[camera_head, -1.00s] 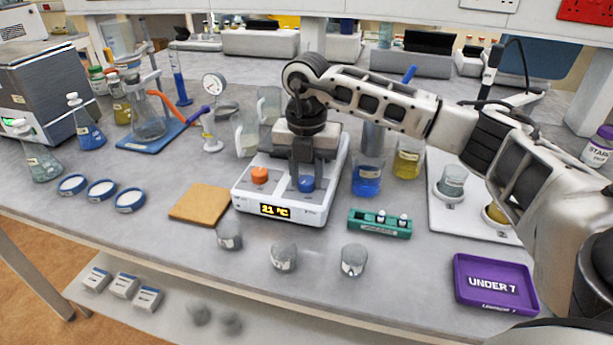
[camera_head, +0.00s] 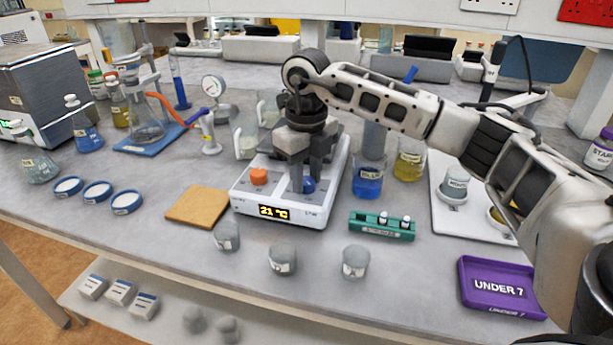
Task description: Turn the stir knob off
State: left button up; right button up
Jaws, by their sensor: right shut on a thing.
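The white hotplate stirrer (camera_head: 288,212) stands mid-bench, its small display reading 21 °C. An orange knob (camera_head: 259,176) is on its left front. A blue knob (camera_head: 309,185) is on its right front, partly hidden by my fingers. I cannot read either knob's markings. My right gripper (camera_head: 302,182) comes down over the stirrer from the right and is shut on the blue knob, with its wrist turned at an angle to the stirrer. My left gripper is not in view.
A tan board (camera_head: 198,205) lies left of the stirrer. A blue-filled beaker (camera_head: 367,178) and a yellow-filled one (camera_head: 409,162) stand close on its right. A green rack (camera_head: 382,226) and several grey beakers (camera_head: 283,260) are in front. A purple tray (camera_head: 498,287) is at right.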

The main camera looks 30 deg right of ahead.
jog(key=n, duration=0.3)
jog(key=shift+n+b, duration=0.3)
jog(key=shift+n, duration=0.1)
jog(key=n, duration=0.4)
jog(key=shift+b, duration=0.35)
jog(key=n, duration=0.5)
jog(key=shift+b, duration=0.3)
jog(key=n, duration=0.2)
jog(key=shift+r+n, duration=0.1)
jog(key=shift+n, duration=0.2)
jog(key=n+b, duration=0.1)
jog(key=n, duration=0.5)
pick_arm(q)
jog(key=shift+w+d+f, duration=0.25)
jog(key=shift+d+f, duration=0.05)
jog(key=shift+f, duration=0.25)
pick_arm(e)
jog(key=n, duration=0.7)
